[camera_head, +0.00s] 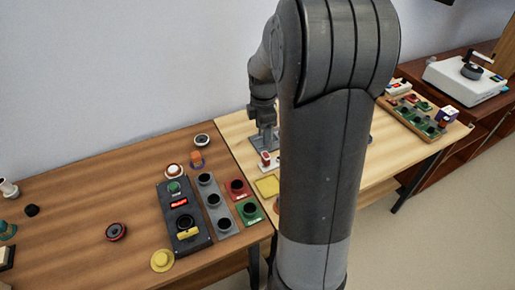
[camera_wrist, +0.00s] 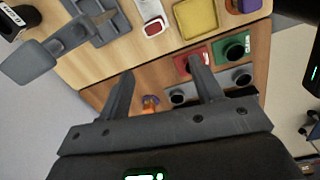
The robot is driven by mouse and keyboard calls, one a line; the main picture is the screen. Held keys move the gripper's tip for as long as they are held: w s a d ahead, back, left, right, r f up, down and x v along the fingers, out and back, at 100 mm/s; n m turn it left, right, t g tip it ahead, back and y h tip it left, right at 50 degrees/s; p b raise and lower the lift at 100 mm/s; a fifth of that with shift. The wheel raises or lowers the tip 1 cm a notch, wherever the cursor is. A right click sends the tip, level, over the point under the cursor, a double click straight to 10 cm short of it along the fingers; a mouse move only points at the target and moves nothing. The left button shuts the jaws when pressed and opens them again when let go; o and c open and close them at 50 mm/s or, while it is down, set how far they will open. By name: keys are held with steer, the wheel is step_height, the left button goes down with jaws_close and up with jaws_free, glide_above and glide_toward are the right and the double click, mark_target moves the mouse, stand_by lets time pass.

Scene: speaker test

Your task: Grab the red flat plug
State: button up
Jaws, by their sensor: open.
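A low round disc, red and black (camera_head: 116,231), lies on the brown table at the left in the head view and may be the red flat plug. A small red-topped piece on a white base (camera_head: 265,158) sits on the pale table; it also shows in the wrist view (camera_wrist: 153,27). I cannot tell for certain which one is the flat plug. My arm hides part of the pale table.
A black box with a red display (camera_head: 170,215) and a grey plate with several dark round sockets (camera_head: 215,205) stand on the brown table (camera_head: 70,200). A yellow pad (camera_head: 267,186) lies on the pale table. A grey fixture (camera_wrist: 75,35) stands nearby. Bare wood surrounds the red-black disc.

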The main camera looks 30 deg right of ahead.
step_height(320, 180, down, 4)
steer(key=w+d+n, duration=0.1)
steer(key=d+n, duration=0.1)
glide_above(266, 155)
steer(key=shift+g, duration=0.3)
steer(key=f, duration=0.4)
steer(key=shift+w+d+f, duration=0.1)
steer(key=shift+w+d, duration=0.1)
steer(key=shift+s+a+f, duration=0.1)
steer(key=shift+f, duration=1.45)
steer(key=shift+s+a+f, duration=0.1)
steer(key=shift+f, duration=1.45)
steer(key=c, duration=1.1)
steer(key=shift+o, duration=0.2)
steer(key=shift+r, duration=0.1)
